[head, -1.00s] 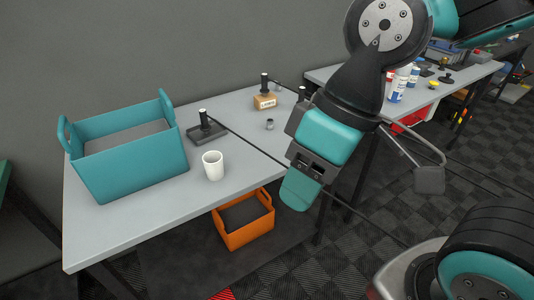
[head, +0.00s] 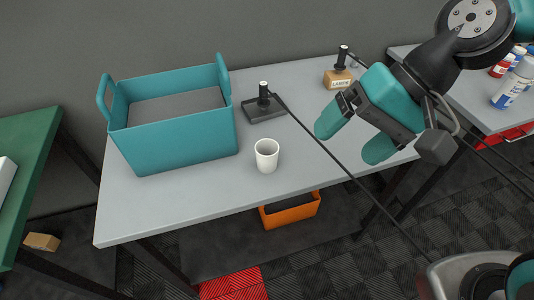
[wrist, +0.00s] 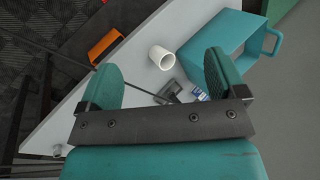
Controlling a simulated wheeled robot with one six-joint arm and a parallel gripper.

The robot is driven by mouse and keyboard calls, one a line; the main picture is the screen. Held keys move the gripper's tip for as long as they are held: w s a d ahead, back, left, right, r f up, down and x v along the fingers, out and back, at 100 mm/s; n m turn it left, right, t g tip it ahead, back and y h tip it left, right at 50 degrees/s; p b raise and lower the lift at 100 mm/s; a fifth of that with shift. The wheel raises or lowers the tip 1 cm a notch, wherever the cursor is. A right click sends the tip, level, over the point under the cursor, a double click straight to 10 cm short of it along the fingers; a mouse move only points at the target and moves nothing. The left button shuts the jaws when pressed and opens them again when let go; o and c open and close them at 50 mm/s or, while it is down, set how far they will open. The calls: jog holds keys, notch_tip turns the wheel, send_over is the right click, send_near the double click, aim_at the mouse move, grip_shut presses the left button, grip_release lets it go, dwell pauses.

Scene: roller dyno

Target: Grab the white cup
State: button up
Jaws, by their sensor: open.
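The white cup (head: 267,155) stands upright on the grey table (head: 180,202), just right of the teal bin. It also shows in the wrist view (wrist: 161,58), beyond and between my fingers. My gripper (head: 355,138) is open and empty, to the right of the cup and apart from it. In the wrist view its two teal fingers (wrist: 165,78) are spread wide. The inside of the cup looks empty.
The teal bin (head: 175,138) stands left of the cup. Behind the cup is a dark stand with a black handle (head: 264,105); a cable runs from it across the table. A wooden block (head: 338,78) is farther back. An orange bin (head: 290,212) is below the table.

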jog(key=w+f+m+y, duration=0.3)
jog(key=w+f+m, duration=0.3)
jog(key=m, duration=0.3)
jog(key=m+t+y, duration=0.2)
jog(key=m+t, duration=0.2)
jog(key=m, duration=0.8)
send_near(268, 150)
jog(key=a, duration=0.1)
jog(key=s+a, duration=0.1)
jog(key=a+r, duration=0.1)
jog(key=shift+s+a, duration=0.3)
jog(key=shift+s, duration=0.1)
jog(key=shift+w+p+x, duration=0.15)
jog(key=shift+p+x, duration=0.45)
jog(key=shift+x, duration=0.95)
jog(key=shift+w+p+x, duration=0.1)
jog(key=shift+p+x, duration=0.45)
jog(key=shift+x, duration=1)
jog(key=shift+d+f, duration=0.1)
jog(key=c, duration=1)
